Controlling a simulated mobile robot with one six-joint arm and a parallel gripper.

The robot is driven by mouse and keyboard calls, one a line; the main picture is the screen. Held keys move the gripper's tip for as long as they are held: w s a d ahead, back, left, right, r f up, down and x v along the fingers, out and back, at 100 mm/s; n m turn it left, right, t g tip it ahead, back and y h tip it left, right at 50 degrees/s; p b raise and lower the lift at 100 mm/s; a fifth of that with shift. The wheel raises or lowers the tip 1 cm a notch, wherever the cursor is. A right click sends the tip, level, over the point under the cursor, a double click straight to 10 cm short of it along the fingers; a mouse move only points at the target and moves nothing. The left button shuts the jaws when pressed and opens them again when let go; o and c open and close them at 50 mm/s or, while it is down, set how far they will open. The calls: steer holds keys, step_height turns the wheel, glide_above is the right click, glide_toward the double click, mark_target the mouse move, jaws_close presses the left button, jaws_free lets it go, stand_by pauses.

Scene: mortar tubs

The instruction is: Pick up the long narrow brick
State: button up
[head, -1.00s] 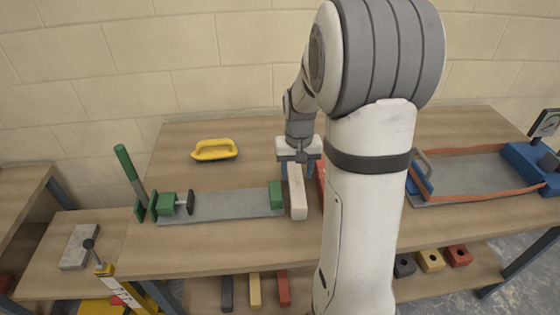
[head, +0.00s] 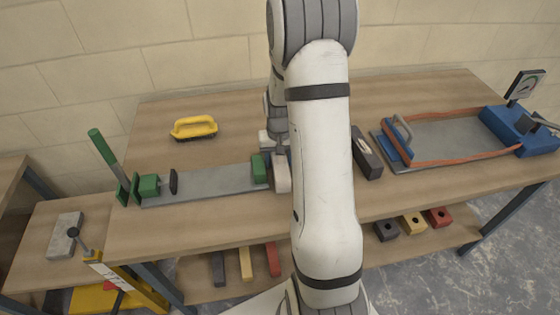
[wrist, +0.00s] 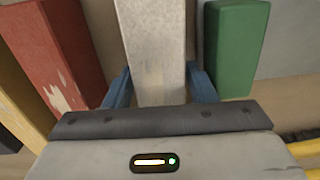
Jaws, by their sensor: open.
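A long, narrow pale grey-white brick (head: 282,178) lies on the workbench at the right end of a grey plate, beside a green block (head: 259,168). It also shows in the wrist view (wrist: 155,45), running up the middle of the picture. My gripper (wrist: 160,84) is open, with its blue fingers on either side of this brick. Narrow gaps seem to show, so I cannot tell whether either finger touches it. In the head view my arm hides most of the gripper.
A red brick (wrist: 58,48) lies close left of my gripper in the wrist view, and the green block (wrist: 236,48) close right. A yellow-handled brush (head: 194,127), a dark brick (head: 367,155) and a blue-ended fixture (head: 518,128) stand on the bench. Bare bench lies in front.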

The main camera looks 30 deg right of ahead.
steer(key=shift+c, duration=0.5)
steer(key=shift+r, duration=0.1)
jaws_close()
